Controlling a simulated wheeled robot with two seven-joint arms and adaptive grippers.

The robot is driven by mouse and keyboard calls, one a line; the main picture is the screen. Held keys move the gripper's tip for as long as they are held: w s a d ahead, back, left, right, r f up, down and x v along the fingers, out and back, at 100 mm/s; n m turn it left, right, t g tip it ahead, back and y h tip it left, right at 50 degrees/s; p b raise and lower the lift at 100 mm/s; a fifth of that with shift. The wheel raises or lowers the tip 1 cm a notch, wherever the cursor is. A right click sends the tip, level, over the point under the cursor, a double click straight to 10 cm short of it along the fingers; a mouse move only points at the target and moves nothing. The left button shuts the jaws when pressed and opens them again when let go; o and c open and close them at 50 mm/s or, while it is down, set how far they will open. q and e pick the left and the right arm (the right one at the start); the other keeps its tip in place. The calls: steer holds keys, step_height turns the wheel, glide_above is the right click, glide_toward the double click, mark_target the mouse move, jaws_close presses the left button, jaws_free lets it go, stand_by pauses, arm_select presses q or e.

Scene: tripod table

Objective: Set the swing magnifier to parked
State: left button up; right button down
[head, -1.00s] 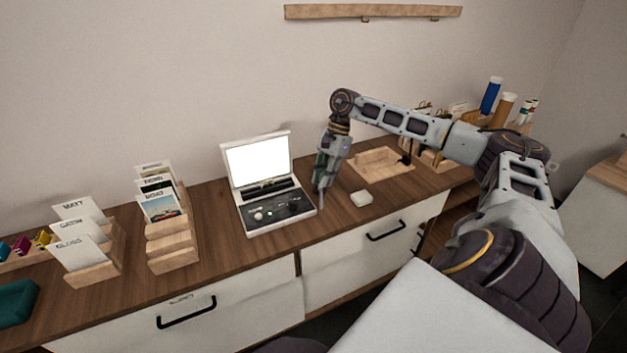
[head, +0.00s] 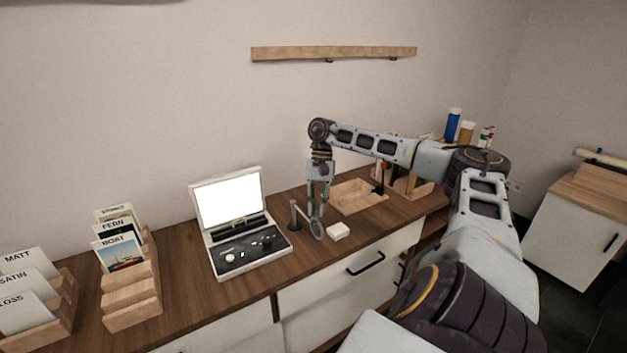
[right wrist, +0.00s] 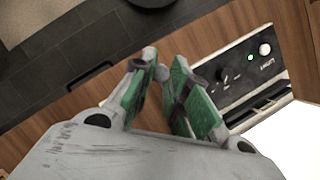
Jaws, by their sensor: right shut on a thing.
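The swing magnifier (head: 294,218) stands on the wooden worktop, right of the open device with the bright screen (head: 229,204). It has a dark round foot, a thin upright post and an arm reaching right and forward to a grey round lens (head: 317,229). My right gripper (head: 318,211) points down over the lens end and is shut on the swing magnifier. In the right wrist view its green-padded fingers (right wrist: 160,84) have a small grey rounded part at their tips; most of the magnifier is hidden there. My left gripper is not in view.
A small white block (head: 338,231) lies just right of the lens. A wooden tray (head: 358,196) and a dark upright stand are behind it. Wooden card racks (head: 131,299) stand at the left. Blue and tan tubes (head: 453,124) stand at the back right.

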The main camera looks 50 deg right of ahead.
stand_by(0.4)
steer(key=c, duration=1.3)
jaws_free()
steer(key=shift+s+d, duration=0.1)
steer(key=shift+c, duration=0.2)
steer(key=shift+r, duration=0.1)
steer(key=shift+v, duration=3.6)
